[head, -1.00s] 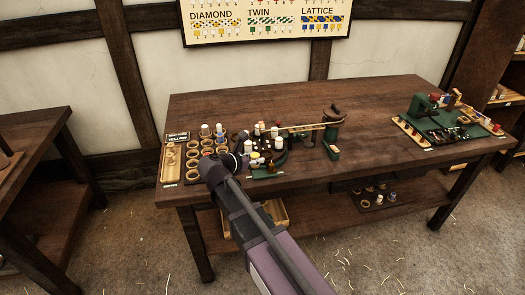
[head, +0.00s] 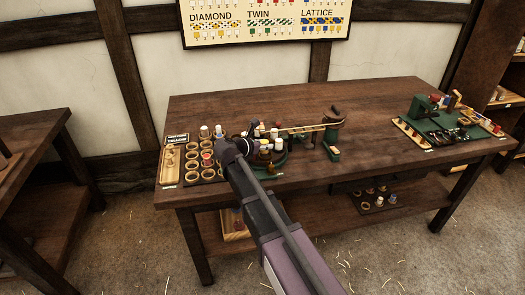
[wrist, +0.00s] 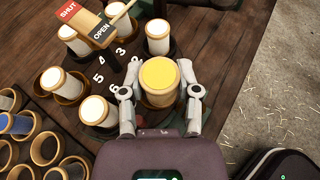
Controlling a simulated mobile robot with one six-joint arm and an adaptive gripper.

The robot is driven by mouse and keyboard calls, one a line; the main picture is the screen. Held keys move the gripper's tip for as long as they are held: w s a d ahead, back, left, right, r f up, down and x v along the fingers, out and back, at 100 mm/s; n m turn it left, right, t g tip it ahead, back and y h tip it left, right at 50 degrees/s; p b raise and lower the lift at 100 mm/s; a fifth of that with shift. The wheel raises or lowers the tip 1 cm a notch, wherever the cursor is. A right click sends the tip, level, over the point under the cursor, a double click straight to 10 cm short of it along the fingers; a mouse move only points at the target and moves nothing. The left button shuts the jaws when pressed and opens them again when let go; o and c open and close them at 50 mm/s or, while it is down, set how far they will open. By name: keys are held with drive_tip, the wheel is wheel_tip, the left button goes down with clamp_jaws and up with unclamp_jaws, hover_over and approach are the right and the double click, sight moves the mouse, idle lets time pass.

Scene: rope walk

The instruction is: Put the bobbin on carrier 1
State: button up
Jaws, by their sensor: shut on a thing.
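The bobbin (wrist: 159,75) has a yellow top and a pale wooden rim. In the wrist view it is upright between the two fingers of my gripper (wrist: 160,93), which is shut on it. It is at the near right of the dark round carrier plate (wrist: 118,73), beside the printed numbers. Numbers 3 to 6 are readable; a 1 is not visible. Several white-topped bobbins, such as this one (wrist: 62,85), stand in the other carriers around the plate. My gripper hides what is under the held bobbin, so I cannot tell whether it is seated. My arm covers this spot in the head view.
A red-and-black SHUT/OPEN sign (wrist: 87,22) is at the far left of the plate. A rack of wooden cups (wrist: 44,148) is close on the left, with a blue bobbin (wrist: 14,124) in one. A green tool stand (head: 440,112) is at the table's right. Mid-right table is clear.

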drive_tip(key=shift+w+d, duration=0.1)
drive_tip(key=shift+w, duration=0.4)
drive_tip(key=shift+w+f+b, duration=0.2)
drive_tip(key=shift+f+b, duration=0.15)
drive_tip(key=shift+b, duration=0.05)
wheel_tip(320, 180, down, 3)
drive_tip(key=b, duration=0.3)
drive_tip(key=shift+s, duration=0.1)
drive_tip(key=o, duration=1)
drive_tip(key=shift+r, duration=0.1)
drive_tip(key=shift+p+v, duration=2.4)
drive_tip(key=shift+v, duration=3.55)
